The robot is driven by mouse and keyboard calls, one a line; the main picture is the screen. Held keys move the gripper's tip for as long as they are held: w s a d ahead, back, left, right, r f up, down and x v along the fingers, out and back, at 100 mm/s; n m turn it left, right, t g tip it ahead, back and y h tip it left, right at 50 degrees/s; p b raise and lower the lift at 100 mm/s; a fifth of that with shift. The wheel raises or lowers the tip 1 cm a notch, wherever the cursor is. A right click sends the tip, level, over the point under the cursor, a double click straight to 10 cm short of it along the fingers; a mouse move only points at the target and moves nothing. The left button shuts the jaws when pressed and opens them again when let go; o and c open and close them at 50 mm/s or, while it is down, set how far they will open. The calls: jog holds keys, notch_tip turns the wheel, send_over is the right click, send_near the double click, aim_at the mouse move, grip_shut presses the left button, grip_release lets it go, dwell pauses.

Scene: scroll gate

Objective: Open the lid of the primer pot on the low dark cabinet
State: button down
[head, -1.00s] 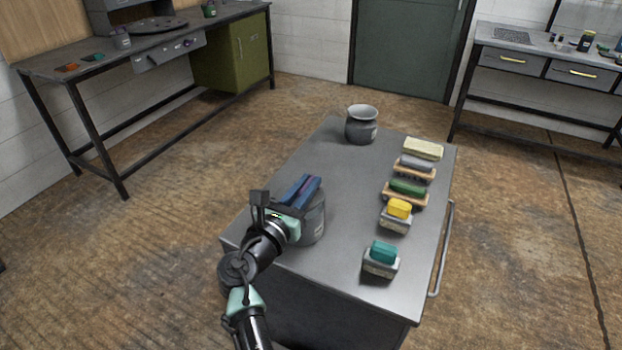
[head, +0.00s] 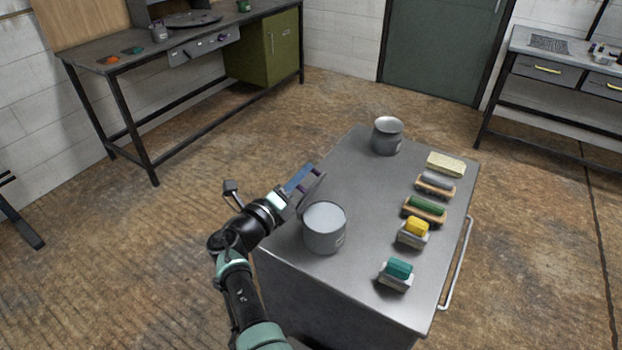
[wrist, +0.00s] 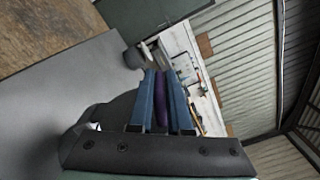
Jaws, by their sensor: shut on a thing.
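The primer pot (head: 325,238) is a grey round pot near the left edge of the low dark cabinet (head: 355,275). Its mouth shows open, with a pale inside. The grey lid (head: 314,194) stands steeply tilted at the pot's far-left rim. My gripper (head: 307,176) is beside the lid, with its blue fingers shut on the lid's purple handle. In the wrist view the purple handle (wrist: 162,98) sits between the two blue fingers, and the dark lid (wrist: 108,112) is to their left. The fingers hide part of the handle.
A grey open jar (head: 387,137) stands at the cabinet's far end. Several blocks and brushes, including a yellow one (head: 416,227) and a teal one (head: 398,269), line the right side. A rail (head: 457,262) runs along the right edge. The cabinet's middle is clear.

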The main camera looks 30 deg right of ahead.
jog(key=w+b, duration=0.1)
jog(key=w+a+f+b, duration=0.1)
jog(key=w+a+b, duration=0.1)
jog(key=b, duration=0.1)
jog(key=shift+w+f, duration=0.15)
jog(key=shift+f, duration=0.15)
jog(key=shift+a+f, duration=0.1)
dwell(0.4)
jog(key=c, duration=0.9)
grip_release()
jog(key=shift+w+r, duration=0.1)
jog(key=shift+r, duration=0.15)
